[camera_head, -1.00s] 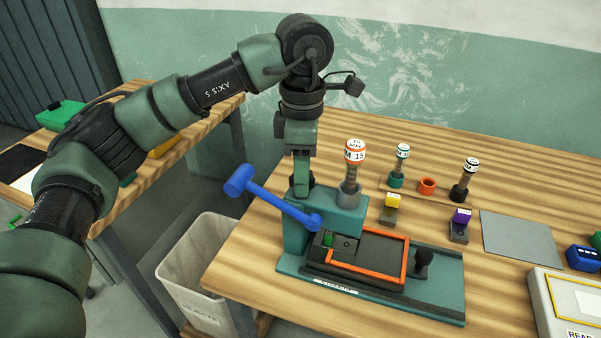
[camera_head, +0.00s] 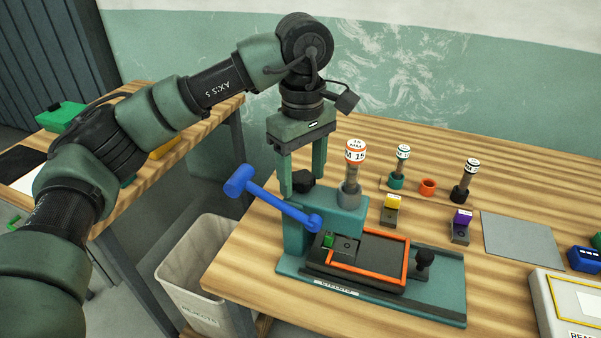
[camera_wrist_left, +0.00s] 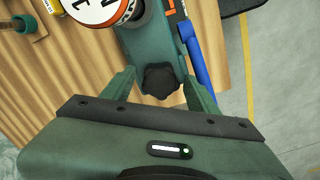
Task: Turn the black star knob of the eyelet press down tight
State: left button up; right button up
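The eyelet press (camera_head: 295,232) is teal and stands on the wooden bench with a blue lever (camera_head: 270,202). My left gripper (camera_head: 302,183) points down from above, open, with one finger on each side of the knob. In the left wrist view the star knob (camera_wrist_left: 160,79) lies between the fingertips (camera_wrist_left: 160,84), with a gap visible on both sides. My right gripper is in neither view.
Dies with green (camera_head: 403,152) and black (camera_head: 471,166) caps stand right of the press. An orange-edged tray (camera_head: 376,283) is on the press base. A grey bin (camera_head: 196,268) stands below the bench's left edge. A grey mat (camera_head: 520,236) lies clear at right.

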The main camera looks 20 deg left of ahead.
aim_at(302, 176)
pick_arm(q)
jog(key=shift+r+p, duration=1.75)
jog(key=shift+r, duration=0.8)
jog(key=o, duration=0.5)
jog(key=shift+f, duration=0.1)
jog(key=shift+o, duration=0.2)
